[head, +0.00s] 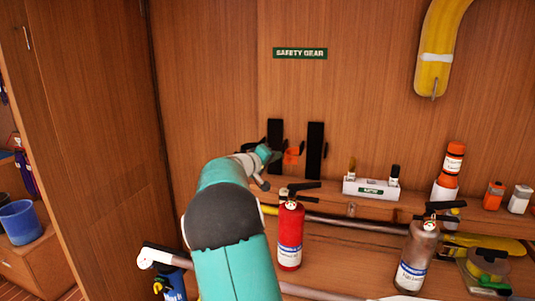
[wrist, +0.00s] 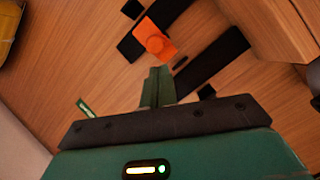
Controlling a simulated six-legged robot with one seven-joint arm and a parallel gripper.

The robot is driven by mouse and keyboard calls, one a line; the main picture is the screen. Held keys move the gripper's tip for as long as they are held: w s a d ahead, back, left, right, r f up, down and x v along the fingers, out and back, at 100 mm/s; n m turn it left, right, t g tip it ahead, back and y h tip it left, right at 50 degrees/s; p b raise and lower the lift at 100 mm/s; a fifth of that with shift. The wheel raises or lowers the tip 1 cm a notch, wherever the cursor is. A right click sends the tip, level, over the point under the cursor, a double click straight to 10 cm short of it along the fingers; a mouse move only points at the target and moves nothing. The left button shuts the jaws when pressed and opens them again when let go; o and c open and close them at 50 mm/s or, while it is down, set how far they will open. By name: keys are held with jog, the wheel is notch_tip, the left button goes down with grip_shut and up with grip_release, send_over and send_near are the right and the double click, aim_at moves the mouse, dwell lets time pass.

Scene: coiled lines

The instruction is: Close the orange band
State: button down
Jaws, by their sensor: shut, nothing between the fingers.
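The orange band (head: 292,155) is on the wooden wall between two upright black strips, the left one (head: 275,140) and the right one (head: 315,150). In the head view my gripper (head: 265,153) is just left of the band, partly over the left strip. I cannot tell whether the fingers touch the band.
Below stand a red extinguisher (head: 290,235) and a grey one (head: 417,255). A white holder (head: 371,189), an orange-and-white bottle (head: 450,172) and small boxes (head: 494,195) are at the right. A green sign (head: 300,53) is above.

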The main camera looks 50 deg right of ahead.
aim_at(286, 160)
jog(key=shift+s+f, duration=0.2)
jog(key=shift+s, duration=0.15)
jog(key=shift+d, duration=0.1)
jog(key=shift+s+d, duration=0.2)
jog(key=shift+s, duration=1.7)
jog(key=shift+w, duration=0.1)
